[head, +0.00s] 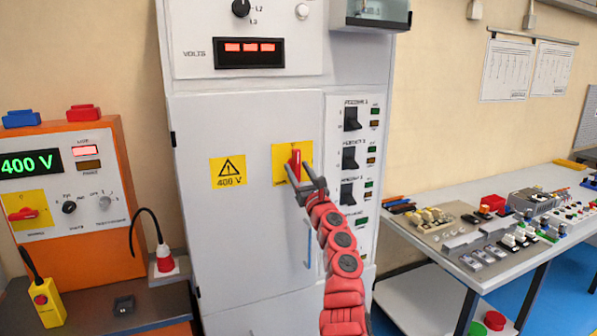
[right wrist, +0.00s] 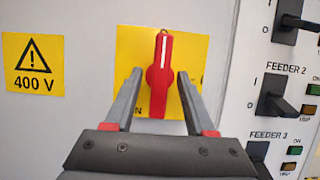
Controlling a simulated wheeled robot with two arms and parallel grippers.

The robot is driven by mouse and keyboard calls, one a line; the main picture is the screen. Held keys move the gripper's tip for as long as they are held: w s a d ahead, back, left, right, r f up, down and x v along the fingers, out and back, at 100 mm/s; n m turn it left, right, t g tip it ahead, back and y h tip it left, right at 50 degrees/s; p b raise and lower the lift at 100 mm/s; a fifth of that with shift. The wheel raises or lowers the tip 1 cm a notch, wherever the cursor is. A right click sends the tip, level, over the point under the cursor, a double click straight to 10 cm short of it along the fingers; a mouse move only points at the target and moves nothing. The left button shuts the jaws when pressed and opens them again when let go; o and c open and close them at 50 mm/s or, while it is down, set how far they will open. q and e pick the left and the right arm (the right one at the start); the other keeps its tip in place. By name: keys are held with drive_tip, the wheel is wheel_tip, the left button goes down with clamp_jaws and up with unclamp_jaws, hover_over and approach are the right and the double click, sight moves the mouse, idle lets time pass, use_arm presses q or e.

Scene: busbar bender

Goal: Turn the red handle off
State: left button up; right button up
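The red handle (head: 296,165) stands upright on a yellow plate (head: 277,163) on the grey cabinet door. In the right wrist view the red handle (right wrist: 160,75) points straight up, with the yellow plate (right wrist: 195,50) behind it. My right gripper (head: 305,181) is at the plate. In the right wrist view its two fingers (right wrist: 160,75) are spread, one on each side of the handle's lower part, with gaps between. Most of the plate's lettering is hidden behind the fingers. My left gripper is not in view.
A 400 V warning sign (head: 228,171) is left of the plate. Feeder switches (head: 351,157) line the panel on the right. An orange unit (head: 100,240) with another red handle (head: 22,214) stands at left. A cluttered workbench (head: 480,235) is at right.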

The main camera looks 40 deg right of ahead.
drive_tip(key=shift+s, duration=0.1)
drive_tip(key=shift+s+a+f, duration=0.1)
drive_tip(key=shift+s+f, duration=0.3)
drive_tip(key=shift+s, duration=0.1)
drive_tip(key=p+v, duration=0.1)
drive_tip(key=v, duration=1.5)
drive_tip(key=shift+p, duration=0.4)
